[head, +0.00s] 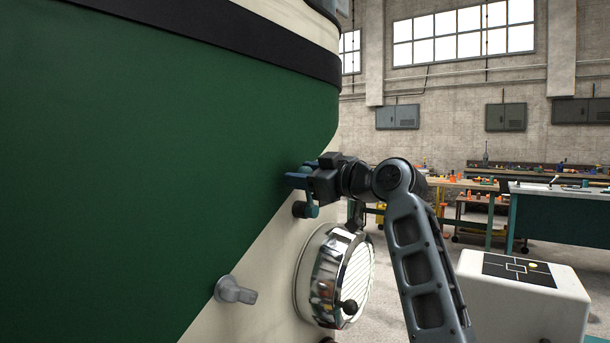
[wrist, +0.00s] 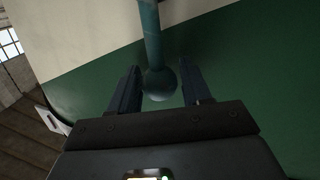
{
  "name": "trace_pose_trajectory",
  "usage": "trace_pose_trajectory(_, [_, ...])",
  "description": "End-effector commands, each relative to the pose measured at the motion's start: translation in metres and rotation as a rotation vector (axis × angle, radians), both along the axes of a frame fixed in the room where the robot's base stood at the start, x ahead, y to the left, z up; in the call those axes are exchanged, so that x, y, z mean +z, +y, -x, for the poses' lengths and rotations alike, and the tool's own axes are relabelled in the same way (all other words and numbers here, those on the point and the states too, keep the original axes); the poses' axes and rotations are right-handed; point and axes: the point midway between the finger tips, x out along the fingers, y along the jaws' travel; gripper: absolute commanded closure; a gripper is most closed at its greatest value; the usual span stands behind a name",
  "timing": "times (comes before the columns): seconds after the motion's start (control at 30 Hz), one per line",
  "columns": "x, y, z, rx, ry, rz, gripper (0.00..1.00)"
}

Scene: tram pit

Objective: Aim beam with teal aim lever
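The teal aim lever (head: 311,207) is on the tram's front above the headlamp; most of its upper part is hidden by my gripper (head: 298,178) in the head view. In the wrist view the lever's teal rod (wrist: 151,35) ends in a round knob (wrist: 160,83). The knob lies between the two fingers of my gripper (wrist: 160,88), with a gap visible on each side. My gripper is open. The round chrome headlamp (head: 345,276) is below the lever. A small yellowish spot (head: 533,265) shows on the dark marked panel (head: 505,269) to the right.
The panel lies on a white block (head: 540,310) on the floor. A grey handle (head: 235,291) sticks out of the tram's green and cream body (head: 130,180) at the lower left. A dark knob (head: 349,307) is at the lamp. Workbenches (head: 560,215) stand farther back.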

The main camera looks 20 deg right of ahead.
Motion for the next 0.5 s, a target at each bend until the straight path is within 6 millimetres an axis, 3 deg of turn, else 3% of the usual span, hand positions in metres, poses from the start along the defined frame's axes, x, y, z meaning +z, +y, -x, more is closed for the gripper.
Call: trace_pose_trajectory(0.5, [-0.0002, -0.0003, 0.0002, 0.000, 0.000, 0.000, 1.00])
